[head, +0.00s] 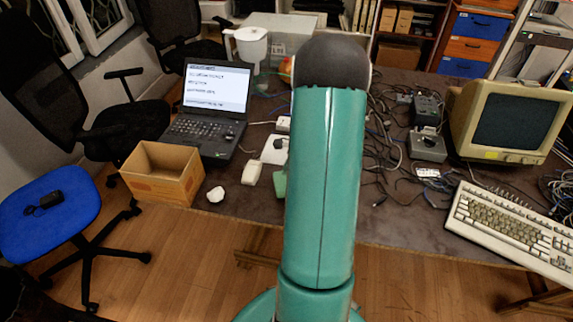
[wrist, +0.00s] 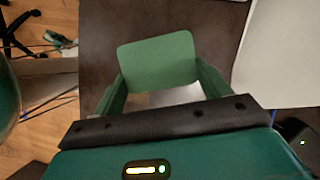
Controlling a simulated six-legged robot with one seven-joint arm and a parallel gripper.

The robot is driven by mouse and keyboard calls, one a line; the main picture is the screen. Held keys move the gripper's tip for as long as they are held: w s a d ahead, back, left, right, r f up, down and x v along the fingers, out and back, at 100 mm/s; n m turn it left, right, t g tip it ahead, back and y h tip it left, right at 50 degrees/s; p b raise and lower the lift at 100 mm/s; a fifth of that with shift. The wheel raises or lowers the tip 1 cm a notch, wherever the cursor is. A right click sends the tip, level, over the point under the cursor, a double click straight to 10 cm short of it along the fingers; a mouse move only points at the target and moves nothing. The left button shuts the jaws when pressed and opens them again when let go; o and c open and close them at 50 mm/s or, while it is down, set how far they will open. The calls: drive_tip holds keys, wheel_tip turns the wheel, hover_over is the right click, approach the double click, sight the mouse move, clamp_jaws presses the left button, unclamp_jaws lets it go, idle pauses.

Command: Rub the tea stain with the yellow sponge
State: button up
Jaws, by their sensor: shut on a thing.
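My gripper (wrist: 158,76) is in the wrist view, its two dark green fingers on either side of a flat green block (wrist: 157,58). It is shut on this block, which looks like the green face of a sponge; no yellow shows on it. The brown tabletop (wrist: 103,40) lies beyond the block. In the head view my arm hides most of the gripper; a small green patch (head: 280,184) shows at the arm's left edge, and I cannot tell whether it is block or finger. I cannot make out a tea stain in either view.
A cardboard box (head: 162,174), a crumpled white lump (head: 215,194) and an open laptop (head: 208,110) are left of my arm. A white mouse-like object (head: 253,173) is close to it. Cables, a monitor (head: 512,120) and a keyboard (head: 515,225) fill the right.

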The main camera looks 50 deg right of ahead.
drive_tip(key=shift+s+a+r, duration=0.1)
drive_tip(key=shift+s+r, duration=0.05)
drive_tip(key=shift+r, duration=3.2)
